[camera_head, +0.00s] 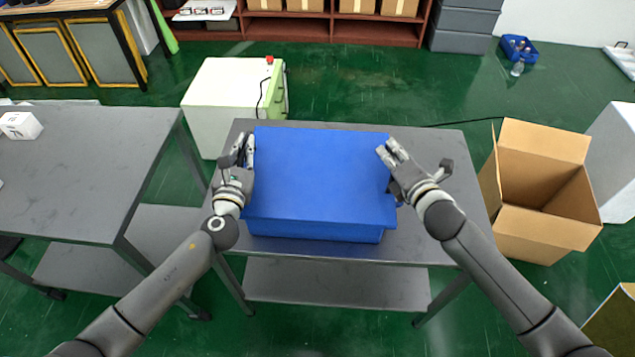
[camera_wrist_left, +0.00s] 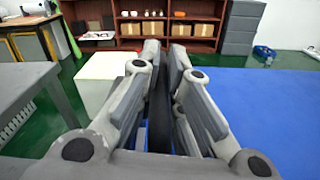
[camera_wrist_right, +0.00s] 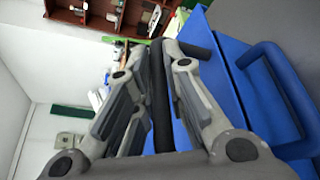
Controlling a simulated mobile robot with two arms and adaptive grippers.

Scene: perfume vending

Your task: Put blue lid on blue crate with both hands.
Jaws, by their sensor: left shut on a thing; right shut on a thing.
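The blue lid (camera_head: 320,175) is a flat, roughly level panel over the blue crate (camera_head: 315,231), whose front wall shows below it. The lid hides the crate's opening, and I cannot tell whether it is fully seated. My left gripper (camera_head: 244,152) is at the lid's left edge, shut on the lid, which also shows in the left wrist view (camera_wrist_left: 270,110). My right gripper (camera_head: 392,153) is at the right edge, shut on the lid. The right wrist view shows a blue loop handle (camera_wrist_right: 290,100) beside the gripper. The fingers hide the exact contact.
The crate stands on a grey table (camera_head: 440,170). Another grey table (camera_head: 75,160) is at the left. An open cardboard box (camera_head: 545,230) stands on the floor at the right. A white-and-green cabinet (camera_head: 225,95) is behind the table at the left.

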